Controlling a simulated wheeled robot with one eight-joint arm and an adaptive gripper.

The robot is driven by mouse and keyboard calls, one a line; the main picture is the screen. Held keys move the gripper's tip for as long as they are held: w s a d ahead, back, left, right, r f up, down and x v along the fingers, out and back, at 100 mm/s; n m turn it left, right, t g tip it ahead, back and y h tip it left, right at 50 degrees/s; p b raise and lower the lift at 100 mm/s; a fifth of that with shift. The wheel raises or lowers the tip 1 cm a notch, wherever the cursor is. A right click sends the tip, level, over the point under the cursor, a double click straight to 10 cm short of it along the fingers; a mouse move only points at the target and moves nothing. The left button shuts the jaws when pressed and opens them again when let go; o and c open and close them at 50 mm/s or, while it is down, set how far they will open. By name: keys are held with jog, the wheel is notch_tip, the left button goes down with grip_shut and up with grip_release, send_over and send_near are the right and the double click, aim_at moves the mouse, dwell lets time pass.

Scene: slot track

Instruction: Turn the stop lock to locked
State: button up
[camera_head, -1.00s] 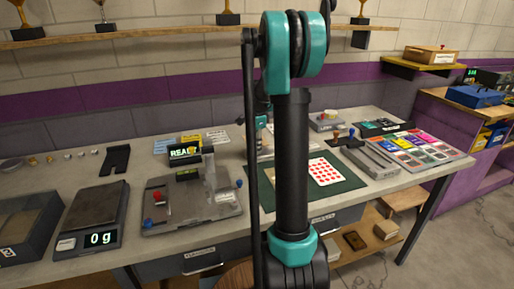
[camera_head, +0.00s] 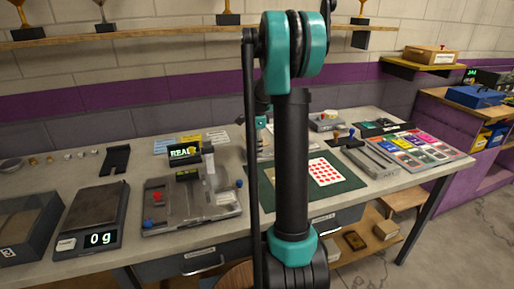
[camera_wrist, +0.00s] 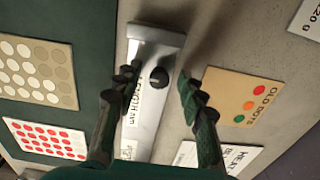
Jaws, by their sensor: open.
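My gripper (camera_wrist: 159,78) is open and empty, its dark fingers pointing at a pale grey metal bar (camera_wrist: 155,45) in the wrist view. A round black knob (camera_wrist: 159,77) sits on the bar, between the fingertips in the picture. A small light mark shows on the knob. A white label (camera_wrist: 133,104) with black print runs along the bar beside the knob and is partly covered by the left finger. I cannot tell whether the fingers touch the knob, or read its lock position. In the head view my arm hides much of this area.
A green mat (camera_wrist: 85,20) with dotted sheets lies left of the bar. An orange card (camera_wrist: 240,95) and white cards lie right. In the head view, a grey machine (camera_head: 160,215) and a scale (camera_head: 97,205) stand left; colour swatches (camera_head: 415,148) lie right.

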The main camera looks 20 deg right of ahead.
notch_tip(320, 180, up, 12)
dwell(0.5)
jog(key=shift+s+f, duration=0.1)
